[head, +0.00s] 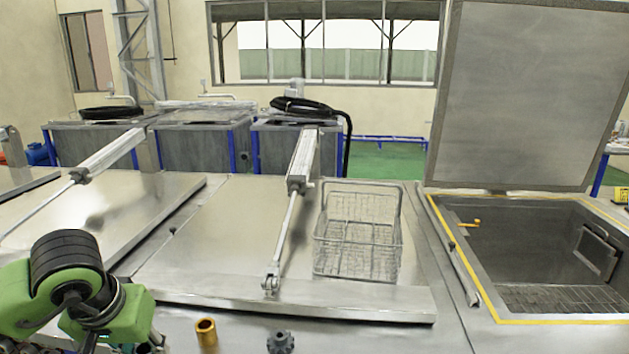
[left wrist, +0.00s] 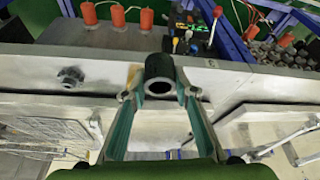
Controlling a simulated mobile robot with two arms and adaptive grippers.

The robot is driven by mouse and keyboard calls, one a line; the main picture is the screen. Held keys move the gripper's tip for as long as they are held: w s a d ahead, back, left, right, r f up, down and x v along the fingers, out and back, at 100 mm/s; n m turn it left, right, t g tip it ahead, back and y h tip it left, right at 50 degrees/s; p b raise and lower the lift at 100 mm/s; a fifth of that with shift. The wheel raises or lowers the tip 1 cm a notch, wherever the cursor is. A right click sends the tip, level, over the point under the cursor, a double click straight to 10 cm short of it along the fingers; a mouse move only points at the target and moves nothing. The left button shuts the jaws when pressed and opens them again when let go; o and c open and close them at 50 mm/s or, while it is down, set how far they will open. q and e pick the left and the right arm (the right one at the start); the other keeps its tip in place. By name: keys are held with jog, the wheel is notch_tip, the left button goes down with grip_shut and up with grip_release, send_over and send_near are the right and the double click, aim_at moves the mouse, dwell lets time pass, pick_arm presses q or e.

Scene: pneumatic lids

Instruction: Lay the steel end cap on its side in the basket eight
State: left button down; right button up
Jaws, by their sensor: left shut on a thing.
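My left gripper (left wrist: 160,92) is shut on a dark grey hollow cylinder, which I take to be the steel end cap (left wrist: 159,68). Its round opening faces the wrist camera. In the head view only part of my left arm shows at the lower left; the fingertips and the held piece are not visible there. A wire basket (head: 357,240) stands on the metal lid right of the middle, well to the right of my left arm. It also shows at the left of the left wrist view (left wrist: 45,130). I can read no number on it. My right gripper is out of view.
A brass bushing (head: 206,335) and a grey toothed part (head: 280,342) stand on the front ledge. A pneumatic cylinder (head: 301,165) slants over the lid left of the basket. An open tank (head: 540,255) with its raised lid (head: 540,95) is at the right.

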pick_arm(q)
jog(key=s+d+f+m, duration=0.2)
jog(key=d+f, duration=0.2)
jog(key=d, duration=0.6)
jog(key=shift+n, duration=0.9)
jog(key=a+r, duration=0.1)
jog(key=a, duration=0.2)
jog(key=w+a+r, duration=0.1)
jog(key=a, duration=0.1)
jog(key=w+a+r, duration=0.1)
jog(key=a, duration=0.2)
jog(key=shift+a+r, duration=0.2)
jog(key=shift+a, duration=0.1)
jog(key=a+r+n, duration=0.1)
jog(key=a+r, duration=0.5)
jog(key=a, duration=0.5)
jog(key=shift+s+r+y, duration=0.2)
jog(key=shift+s+y, duration=0.05)
jog(key=shift+y, duration=0.05)
